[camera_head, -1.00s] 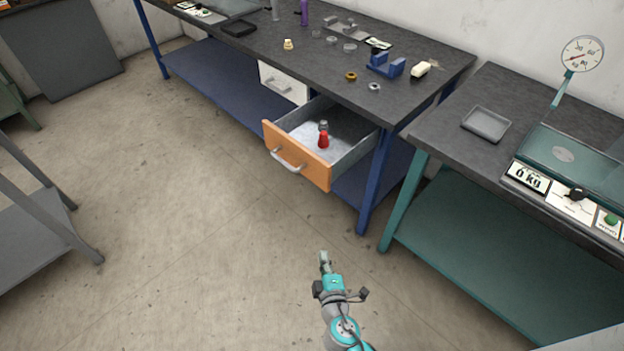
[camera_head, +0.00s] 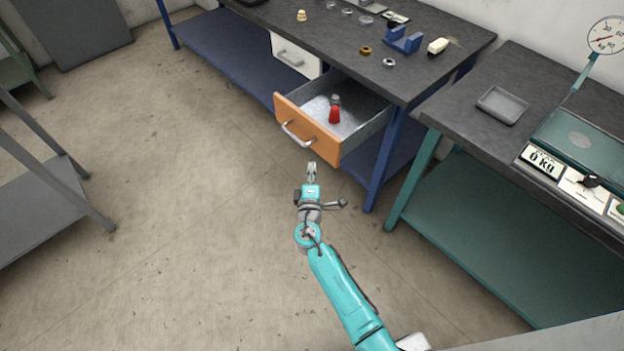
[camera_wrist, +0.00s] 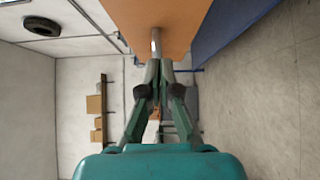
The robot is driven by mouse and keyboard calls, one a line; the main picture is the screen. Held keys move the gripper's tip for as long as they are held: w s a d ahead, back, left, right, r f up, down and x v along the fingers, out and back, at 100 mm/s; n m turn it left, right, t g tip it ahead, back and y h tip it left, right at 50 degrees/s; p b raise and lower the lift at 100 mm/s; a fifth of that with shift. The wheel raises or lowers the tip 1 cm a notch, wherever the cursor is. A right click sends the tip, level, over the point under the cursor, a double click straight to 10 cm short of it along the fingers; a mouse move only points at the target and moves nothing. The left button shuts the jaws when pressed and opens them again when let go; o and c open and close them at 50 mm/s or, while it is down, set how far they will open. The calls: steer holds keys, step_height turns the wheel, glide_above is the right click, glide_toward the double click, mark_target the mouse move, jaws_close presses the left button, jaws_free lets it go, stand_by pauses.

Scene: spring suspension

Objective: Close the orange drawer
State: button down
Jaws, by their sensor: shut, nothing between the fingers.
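The orange drawer (camera_head: 308,131) is pulled out from under the dark-topped blue workbench (camera_head: 330,55). It has a silver handle (camera_head: 296,134) on its front. A red object (camera_head: 334,114) with a grey part lies inside it. My gripper (camera_head: 311,166) is shut and empty, just in front of and below the drawer front in the head view. In the wrist view the orange front (camera_wrist: 160,22) fills the top middle, beyond the fingertips (camera_wrist: 160,64). A bit of the handle (camera_wrist: 155,42) shows near the fingertips; I cannot tell whether they touch.
A closed white drawer (camera_head: 295,55) is left of the orange one. A blue table leg (camera_head: 384,160) stands right of it. A teal bench (camera_head: 480,230) with a scale is at the right. A grey shelf (camera_head: 45,200) is at the left. The floor (camera_head: 190,230) between is open.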

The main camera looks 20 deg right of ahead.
mark_target(322, 145)
steer(key=shift+w+d, duration=1.15)
steer(key=shift+d, duration=0.15)
steer(key=shift+w+d, duration=1.1)
steer(key=shift+d, duration=0.2)
